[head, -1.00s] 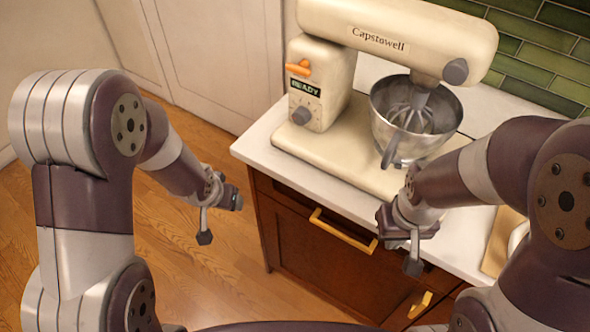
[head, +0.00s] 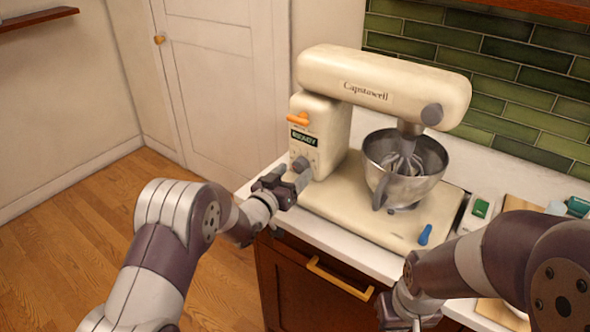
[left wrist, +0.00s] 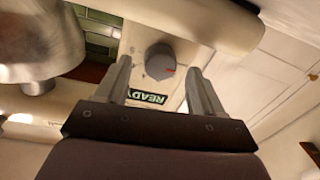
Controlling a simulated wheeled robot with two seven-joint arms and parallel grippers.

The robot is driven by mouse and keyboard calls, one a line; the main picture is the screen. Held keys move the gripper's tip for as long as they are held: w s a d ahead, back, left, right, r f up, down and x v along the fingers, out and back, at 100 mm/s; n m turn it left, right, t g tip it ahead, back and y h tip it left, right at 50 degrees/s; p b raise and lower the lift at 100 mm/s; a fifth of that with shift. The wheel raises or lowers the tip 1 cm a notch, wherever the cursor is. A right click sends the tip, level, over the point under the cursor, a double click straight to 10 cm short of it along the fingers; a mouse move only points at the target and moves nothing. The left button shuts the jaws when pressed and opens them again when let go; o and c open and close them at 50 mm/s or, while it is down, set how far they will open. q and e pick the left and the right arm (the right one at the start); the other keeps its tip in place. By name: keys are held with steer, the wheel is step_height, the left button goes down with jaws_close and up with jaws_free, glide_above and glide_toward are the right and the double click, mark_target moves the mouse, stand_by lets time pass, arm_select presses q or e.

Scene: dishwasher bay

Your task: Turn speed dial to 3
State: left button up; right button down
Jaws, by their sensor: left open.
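The cream stand mixer (head: 385,82) stands on the counter. Its grey speed dial (head: 301,164) is on the front of the column, below a READY display (head: 304,138) and an orange lever (head: 298,118). My left gripper (head: 284,184) is open just in front of the dial. In the left wrist view the dial (left wrist: 160,62) sits between the two spread fingers (left wrist: 160,68), with a gap on both sides; its red mark points right in that view. The dial's numbers are too small to read. My right gripper (head: 396,308) is low at the counter's front; its fingers are not clear.
A steel bowl (head: 418,186) with a whisk is under the mixer head. A blue item (head: 425,235) lies at the base's right, and a green-topped item (head: 480,209) is farther right. The counter's front edge and a drawer handle (head: 338,278) are below my left gripper.

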arm_select(q)
steer(key=shift+x, duration=0.85)
steer(key=shift+s, duration=0.1)
steer(key=c, duration=1.1)
steer(key=shift+o, duration=0.2)
